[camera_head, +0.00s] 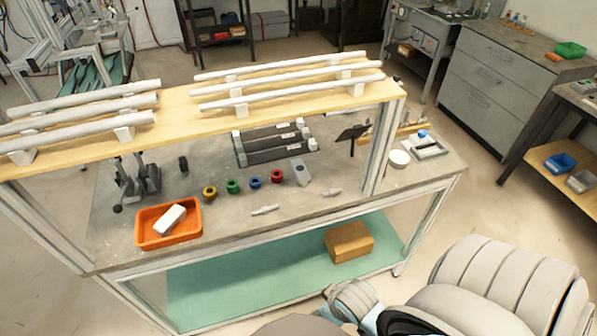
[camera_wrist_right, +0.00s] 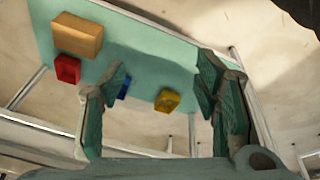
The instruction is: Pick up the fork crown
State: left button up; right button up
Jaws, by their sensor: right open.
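No part is clearly identifiable as the fork crown. A grey angled piece with a hole (camera_head: 300,172) on the grey worktop (camera_head: 225,222) may be it; it stands right of the coloured rings. A white block (camera_head: 172,218) lies in an orange tray (camera_head: 152,240) at the worktop's left. My right gripper (camera_wrist_right: 163,80) is open and empty in the wrist view, its green fingers apart above the lower shelf, touching nothing. My right arm shows at the bottom right of the head view, away from the worktop parts. My left gripper is out of view.
A raised wooden shelf (camera_head: 180,105) with long white tubes hangs over the worktop. The green lower shelf (camera_head: 210,285) holds a cardboard box (camera_head: 348,242); red (camera_wrist_right: 68,68) and yellow (camera_wrist_right: 167,100) blocks show there too. Frame posts (camera_head: 380,145) bound the bench. Small pale parts (camera_head: 265,209) lie near its front.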

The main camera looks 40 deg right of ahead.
notch_tip(320, 180, up, 5)
jog(key=w, duration=0.2)
jog(key=m+t+b, duration=0.1)
jog(key=m, duration=0.4)
send_near(302, 172)
jog(key=shift+h, duration=0.3)
jog(key=x, duration=0.5)
jog(key=shift+s+a+f, duration=0.25)
jog(key=shift+s+a, duration=0.05)
jog(key=shift+a, duration=0.1)
jog(key=shift+w+d, duration=0.1)
jog(key=shift+w, duration=0.2)
jog(key=b+x, duration=0.1)
jog(key=x, duration=0.3)
jog(key=shift+f+b, duration=0.15)
jog(key=shift+b, duration=0.2)
jog(key=shift+w+d+f, duration=0.1)
jog(key=shift+w+f, duration=0.05)
jog(key=shift+f, duration=0.15)
jog(key=shift+w, duration=0.1)
grip_shut()
jog(key=shift+r, duration=0.2)
